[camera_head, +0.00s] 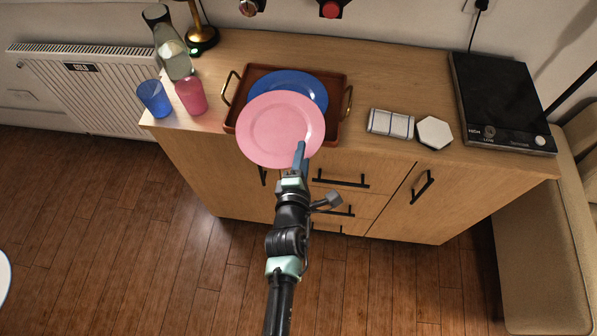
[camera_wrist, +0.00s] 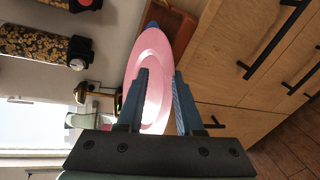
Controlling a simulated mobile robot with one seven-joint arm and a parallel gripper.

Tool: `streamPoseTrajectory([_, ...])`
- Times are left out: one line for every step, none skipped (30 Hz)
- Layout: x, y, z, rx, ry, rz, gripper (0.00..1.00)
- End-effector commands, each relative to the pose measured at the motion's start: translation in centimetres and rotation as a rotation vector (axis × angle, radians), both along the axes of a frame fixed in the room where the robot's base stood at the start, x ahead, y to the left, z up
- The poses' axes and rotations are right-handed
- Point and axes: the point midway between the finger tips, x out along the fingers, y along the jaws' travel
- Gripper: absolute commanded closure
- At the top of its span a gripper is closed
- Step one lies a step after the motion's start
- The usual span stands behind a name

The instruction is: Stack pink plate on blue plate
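The pink plate (camera_head: 272,122) is held by its near rim in my gripper (camera_head: 300,158), above the front of the tray and overlapping the counter's front edge in the head view. The blue plate (camera_head: 302,82) lies in the brown tray (camera_head: 333,126), its near part hidden behind the pink plate. In the wrist view the pink plate (camera_wrist: 155,62) runs between the two fingers of my gripper (camera_wrist: 161,72), and its rim lies between them. A small part of the blue plate (camera_wrist: 152,24) shows beyond it. The exact height gap between the plates cannot be told.
A blue cup (camera_head: 154,98), a pink cup (camera_head: 190,96) and a glass carafe (camera_head: 174,58) stand left of the tray. A white hexagonal piece (camera_head: 434,132), a small tiled piece (camera_head: 390,123) and a black hob (camera_head: 500,100) lie to the right.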

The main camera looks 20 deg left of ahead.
Motion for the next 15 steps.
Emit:
streamPoseTrajectory([-1.1,-0.3,0.4,-0.001,0.002,0.001,0.65])
streamPoseTrajectory([-1.6,-0.4,0.5,-0.001,0.002,0.002,0.65])
streamPoseTrajectory([-2.4,-0.7,0.8,-0.001,0.002,0.001,0.65])
streamPoseTrajectory([-3.0,-0.8,0.9,-0.003,0.003,0.001,0.65])
streamPoseTrajectory([-3.5,-1.0,1.0,-0.003,0.003,0.001,0.65])
streamPoseTrajectory([-4.2,-1.2,1.2,-0.003,0.001,0.000,0.65])
streamPoseTrajectory([-4.8,-1.4,1.4,-0.002,0.003,0.000,0.65])
streamPoseTrajectory([-5.3,-1.5,1.5,-0.002,0.003,0.000,0.65])
streamPoseTrajectory([-5.9,-1.7,1.7,-0.001,0.002,0.001,0.65])
streamPoseTrajectory([-6.3,-1.8,1.8,-0.001,0.002,0.001,0.65])
streamPoseTrajectory([-6.7,-1.9,2.0,-0.001,0.001,0.001,0.65])
streamPoseTrajectory([-7.2,-2.1,2.1,-0.001,0.001,0.001,0.65])
streamPoseTrajectory([-7.5,-2.2,2.2,-0.001,0.001,0.001,0.65])
streamPoseTrajectory([-7.8,-2.3,2.3,-0.001,0.001,0.001,0.65])
streamPoseTrajectory([-8.1,-2.3,2.4,-0.001,0.001,0.000,0.65])
